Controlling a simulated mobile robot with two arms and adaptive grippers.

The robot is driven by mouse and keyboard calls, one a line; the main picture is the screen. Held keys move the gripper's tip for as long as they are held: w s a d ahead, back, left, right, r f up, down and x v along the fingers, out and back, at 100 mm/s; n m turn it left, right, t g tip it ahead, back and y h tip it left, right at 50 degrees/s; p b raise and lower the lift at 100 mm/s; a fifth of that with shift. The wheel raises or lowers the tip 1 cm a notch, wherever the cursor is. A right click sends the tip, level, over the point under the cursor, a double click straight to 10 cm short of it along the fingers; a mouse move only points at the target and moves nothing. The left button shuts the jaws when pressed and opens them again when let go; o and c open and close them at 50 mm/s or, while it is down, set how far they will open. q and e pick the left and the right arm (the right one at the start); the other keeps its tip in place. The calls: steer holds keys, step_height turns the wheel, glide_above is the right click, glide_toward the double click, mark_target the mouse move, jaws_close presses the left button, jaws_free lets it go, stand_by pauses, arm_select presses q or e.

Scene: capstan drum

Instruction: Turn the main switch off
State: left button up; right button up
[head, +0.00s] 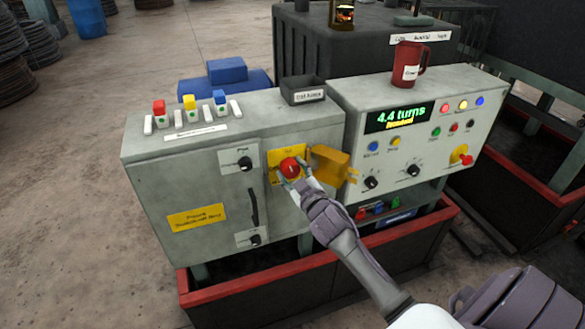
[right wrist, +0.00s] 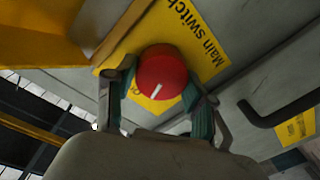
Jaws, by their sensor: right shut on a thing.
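The main switch is a red round knob (head: 289,167) on a yellow plate (head: 273,157) on the front of the grey cabinet. It also shows in the right wrist view as a red knob (right wrist: 162,72) with a white pointer line, which slants in the picture. The plate there reads "Main switch" (right wrist: 195,35). My right gripper (head: 288,175) is at the knob, with one finger on each side of it, shut on it. In the right wrist view the fingers (right wrist: 160,95) flank the knob.
A yellow hinged-looking piece (head: 330,165) sticks out right beside the switch. A black door handle (head: 253,206) and small rotary knobs are to its left. A control panel (head: 465,95) with a "4.4 turns" display stands to the right. A red mug (head: 409,65) stands on top.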

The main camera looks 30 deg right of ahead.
steer(key=n+p, duration=0.1)
steer(key=n, duration=0.2)
steer(key=shift+n, duration=0.3)
steer(key=n+p, duration=0.1)
steer(key=n, duration=0.2)
steer(key=shift+a+g, duration=0.1)
steer(key=shift+g, duration=0.2)
steer(key=n+h+p, duration=0.1)
steer(key=n, duration=0.2)
steer(key=shift+n, duration=0.4)
steer(key=shift+f+n, duration=0.1)
steer(key=shift+n, duration=1.5)
steer(key=o, duration=1.2)
steer(key=shift+c, duration=0.2)
